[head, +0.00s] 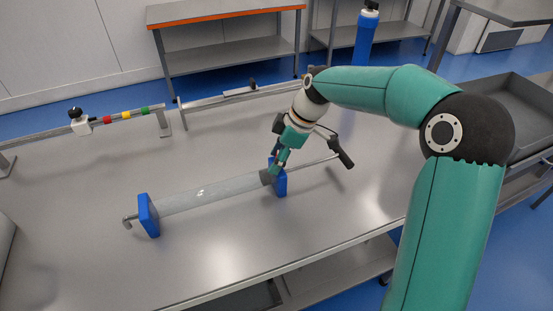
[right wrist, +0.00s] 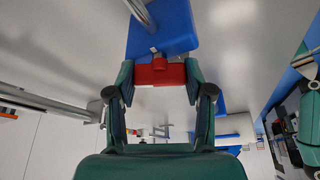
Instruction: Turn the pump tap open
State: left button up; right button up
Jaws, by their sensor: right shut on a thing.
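The pump lies on the steel table (head: 330,222). It has a clear tube (head: 210,192) between two blue end blocks (head: 148,215), a bent metal spout at the left and a rod with a black handle (head: 342,153) at the right. My right gripper (head: 276,168) is at the right-hand blue block. In the right wrist view, its fingers are shut on a red tap (right wrist: 160,73) beside a blue block (right wrist: 170,25). In the head view the gripper hides the tap. My left gripper is in no view.
A rail with red, yellow and green marks and a white slider (head: 80,124) stands at the back left. Another rail (head: 235,95) stands behind the pump. A grey tray (head: 515,95) is at the right. The front of the table is clear.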

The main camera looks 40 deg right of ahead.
jog(key=n+g, duration=0.1)
jog(key=n, duration=0.4)
jog(key=shift+g+y, duration=0.3)
jog(key=shift+g, duration=0.1)
jog(key=o, duration=1.2)
jog(key=shift+c, duration=0.2)
jog(key=shift+r, duration=0.1)
jog(key=v, duration=1.1)
jog(key=shift+d+r, duration=0.25)
jog(key=shift+d, duration=0.05)
